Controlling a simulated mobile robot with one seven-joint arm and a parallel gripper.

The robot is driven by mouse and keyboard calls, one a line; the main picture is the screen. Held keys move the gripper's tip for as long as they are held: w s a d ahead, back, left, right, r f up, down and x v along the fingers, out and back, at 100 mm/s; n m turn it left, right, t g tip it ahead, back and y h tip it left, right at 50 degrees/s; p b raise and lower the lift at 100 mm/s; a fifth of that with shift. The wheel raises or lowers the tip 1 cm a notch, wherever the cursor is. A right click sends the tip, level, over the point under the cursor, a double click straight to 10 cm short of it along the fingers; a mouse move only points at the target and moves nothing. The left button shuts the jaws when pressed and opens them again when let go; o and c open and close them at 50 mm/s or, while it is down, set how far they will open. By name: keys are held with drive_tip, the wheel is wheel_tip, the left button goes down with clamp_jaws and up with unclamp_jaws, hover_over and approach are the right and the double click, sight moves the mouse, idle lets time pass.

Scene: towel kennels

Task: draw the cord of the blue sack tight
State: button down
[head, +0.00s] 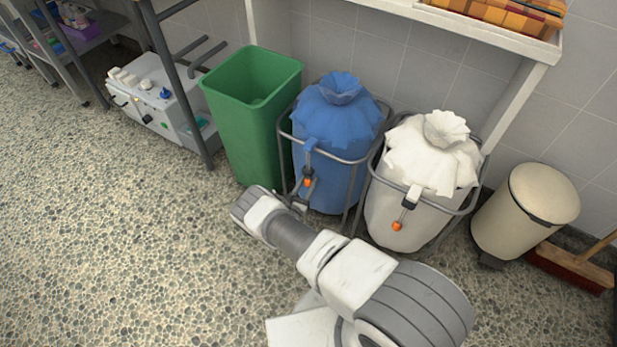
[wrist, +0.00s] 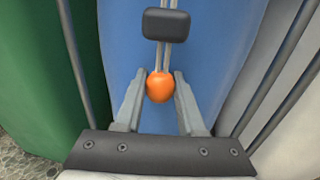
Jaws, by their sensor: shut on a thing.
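The blue sack (head: 337,125) hangs in a grey metal frame, its neck gathered into a ruffled top. A pale cord (wrist: 166,57) runs down its front through a dark toggle (wrist: 166,25) to an orange ball (wrist: 160,88) at the cord's end. In the head view the orange ball (head: 308,182) hangs low on the sack's front. My gripper (wrist: 161,88) is shut on the orange ball, one finger on each side, below the toggle. In the head view my gripper (head: 303,188) is small and partly hidden by my arm.
A green bin (head: 240,115) stands close on the left. A white sack (head: 420,165) in a similar frame, with its own orange ball (head: 396,226), stands close on the right. Frame bars (wrist: 281,65) flank my gripper. Open floor (head: 120,240) lies in front.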

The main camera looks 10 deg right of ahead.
drive_tip(key=shift+f, duration=0.3)
drive_tip(key=c, duration=0.5)
unclamp_jaws()
drive_tip(key=shift+s+a, duration=0.1)
